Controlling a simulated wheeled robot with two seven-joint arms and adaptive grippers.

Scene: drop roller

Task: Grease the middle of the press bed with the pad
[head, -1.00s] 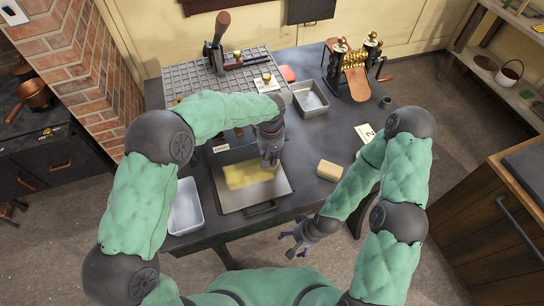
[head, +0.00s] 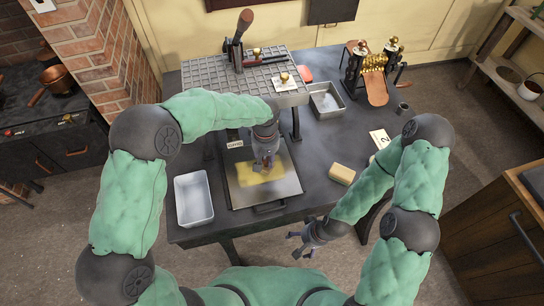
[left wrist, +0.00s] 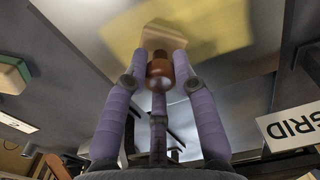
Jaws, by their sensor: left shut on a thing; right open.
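The press bed (head: 290,190) is a flat grey plate with a dark front handle, in front of the raised grid rack. A yellow patch (head: 247,174) covers its middle; it also shows in the left wrist view (left wrist: 120,48). My left gripper (head: 265,162) is above the patch, pointing down. In the left wrist view its fingers are shut on the pad's brown knob (left wrist: 159,70). The pale pad (left wrist: 160,38) lies over the yellow; I cannot tell whether it touches. In the head view the gripper hides the pad. My right gripper (head: 306,238) is open and empty before the table's front edge.
A white tray (head: 193,222) stands left of the bed, a yellow block (head: 342,174) to its right. The grid rack (head: 213,87), a metal tin (head: 326,115) and a brass roller device (head: 372,62) are behind. A GRID label (left wrist: 288,127) is near my left gripper.

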